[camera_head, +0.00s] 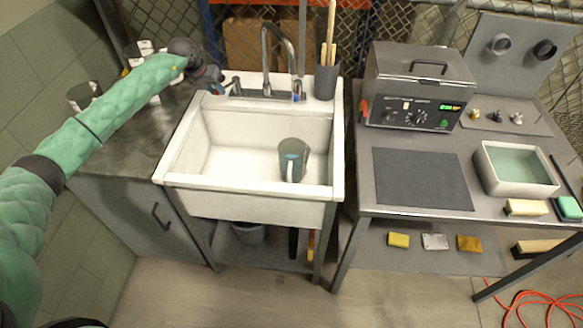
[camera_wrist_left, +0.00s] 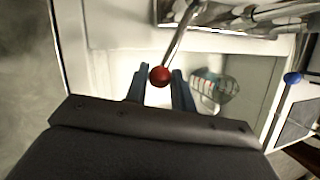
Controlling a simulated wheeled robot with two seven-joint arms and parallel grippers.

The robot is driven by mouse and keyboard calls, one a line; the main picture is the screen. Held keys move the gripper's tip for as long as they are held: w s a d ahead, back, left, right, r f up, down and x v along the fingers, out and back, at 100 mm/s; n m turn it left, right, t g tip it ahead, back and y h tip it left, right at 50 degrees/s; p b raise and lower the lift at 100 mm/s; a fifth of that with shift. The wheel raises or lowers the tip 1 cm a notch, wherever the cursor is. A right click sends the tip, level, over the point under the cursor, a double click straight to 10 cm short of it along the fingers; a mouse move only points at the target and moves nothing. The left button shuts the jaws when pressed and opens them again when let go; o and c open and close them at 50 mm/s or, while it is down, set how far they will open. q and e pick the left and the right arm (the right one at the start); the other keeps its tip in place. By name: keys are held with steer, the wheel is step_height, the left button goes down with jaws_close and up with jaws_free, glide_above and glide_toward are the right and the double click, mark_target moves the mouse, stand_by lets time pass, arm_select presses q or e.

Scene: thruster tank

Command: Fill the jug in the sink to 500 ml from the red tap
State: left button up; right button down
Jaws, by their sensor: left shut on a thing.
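The jug (camera_head: 291,158), grey-blue with a pale handle, stands upright in the right part of the white sink (camera_head: 225,186). It shows in the left wrist view (camera_wrist_left: 215,90) with reddish marks on its side; I cannot read a water level. The metal spout (camera_head: 279,36) arches over the sink's back edge. No stream of water is clear to me. My left gripper (camera_head: 214,85) is at the sink's back left corner. In the left wrist view it is shut on the red tap's lever, with the red ball (camera_wrist_left: 160,76) between its blue fingers. My right gripper is out of view.
The blue tap knob (camera_wrist_left: 292,78) is at the right in the left wrist view. A grey holder (camera_head: 326,80) with brushes stands by the sink's back right corner. A metal tank (camera_head: 417,88) and a water tray (camera_head: 515,184) stand on the right bench.

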arm_select(q)
steer(key=shift+d+r, duration=0.1)
steer(key=shift+r, duration=0.05)
steer(key=d, duration=0.2)
steer(key=s+d, duration=0.1)
steer(key=d, duration=0.1)
steer(key=shift+s+d, duration=0.1)
steer(key=shift+d, duration=0.1)
steer(key=shift+d+f, duration=0.1)
steer(key=shift+f, duration=0.1)
stand_by(0.6)
steer(key=shift+a+b, duration=0.6)
steer(key=shift+a, duration=0.2)
steer(key=shift+w+a+b, duration=0.2)
steer(key=shift+w+a, duration=0.05)
steer(key=shift+a, duration=0.35)
steer(key=shift+w+a+b, duration=0.2)
steer(key=shift+a, duration=0.35)
steer(key=shift+w+a+r, duration=0.1)
steer(key=shift+a, duration=0.2)
